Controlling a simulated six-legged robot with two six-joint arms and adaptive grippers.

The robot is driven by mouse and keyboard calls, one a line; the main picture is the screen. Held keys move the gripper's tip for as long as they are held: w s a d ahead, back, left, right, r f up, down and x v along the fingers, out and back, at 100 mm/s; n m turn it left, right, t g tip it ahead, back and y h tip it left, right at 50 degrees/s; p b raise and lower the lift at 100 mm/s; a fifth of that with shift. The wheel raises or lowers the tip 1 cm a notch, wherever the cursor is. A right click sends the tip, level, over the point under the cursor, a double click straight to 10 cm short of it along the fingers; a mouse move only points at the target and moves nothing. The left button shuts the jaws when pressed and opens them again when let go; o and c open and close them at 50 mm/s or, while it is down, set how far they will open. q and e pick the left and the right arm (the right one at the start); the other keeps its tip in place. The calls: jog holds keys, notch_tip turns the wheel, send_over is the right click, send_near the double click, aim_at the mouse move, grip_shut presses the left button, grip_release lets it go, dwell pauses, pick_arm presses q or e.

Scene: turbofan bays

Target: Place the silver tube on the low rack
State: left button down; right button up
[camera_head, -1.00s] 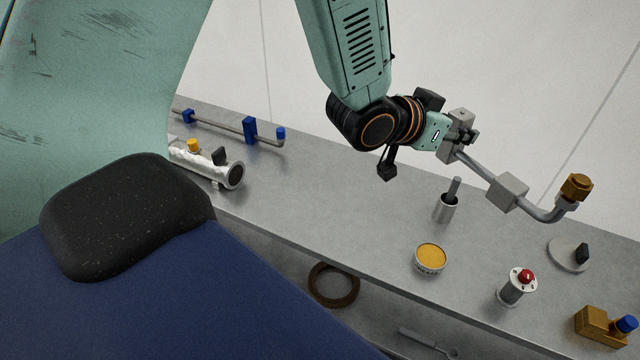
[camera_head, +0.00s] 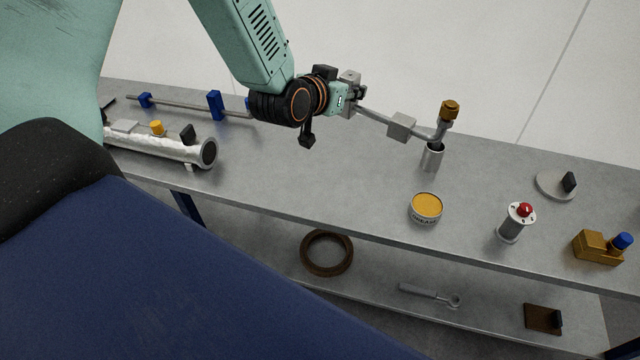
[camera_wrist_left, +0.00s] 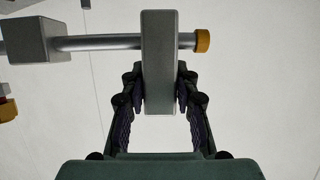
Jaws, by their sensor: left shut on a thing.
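The silver tube (camera_head: 378,116) is a thin bent pipe with grey blocks on it and a brass fitting at its upturned right end. It also shows in the wrist view (camera_wrist_left: 100,42), with a brass tip at right. My left gripper (camera_head: 356,92) is shut on one grey block of the tube and holds it above the back of the bench. In the wrist view the fingers (camera_wrist_left: 160,95) grip that block from both sides. A rod rack with blue holders (camera_head: 215,105) is low on the bench at the back left. My right gripper is out of view.
The grey bench top (camera_head: 300,175) is clear in the middle. A silver cylinder (camera_head: 165,145) lies at left. The lower shelf (camera_head: 385,285) holds a brown ring (camera_head: 326,253).

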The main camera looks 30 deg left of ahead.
pick_arm(q)
jog(key=s+a+f+n+y+b, duration=0.2)
jog(key=a+f+n+y+b, duration=0.1)
jog(key=a+f, duration=0.9)
jog(key=shift+n+y, duration=0.4)
jog(key=shift+y, duration=0.1)
jog(key=f+b, duration=0.1)
jog(key=f, duration=0.2)
jog(key=a+f+b, duration=0.1)
jog(key=f+b, duration=0.1)
jog(key=f, duration=0.2)
jog(key=a+f+b, duration=0.1)
jog(key=f, duration=0.2)
jog(key=shift+s+f, duration=0.25)
jog(key=shift+d+r, duration=0.3)
jog(key=shift+f, duration=0.15)
jog(key=c, duration=1.3)
grip_release()
jog(key=shift+a+f, duration=0.2)
jog(key=shift+a, duration=0.05)
jog(key=shift+o, duration=1.4)
jog(key=shift+d+r, duration=0.15)
jog(key=shift+d, duration=0.05)
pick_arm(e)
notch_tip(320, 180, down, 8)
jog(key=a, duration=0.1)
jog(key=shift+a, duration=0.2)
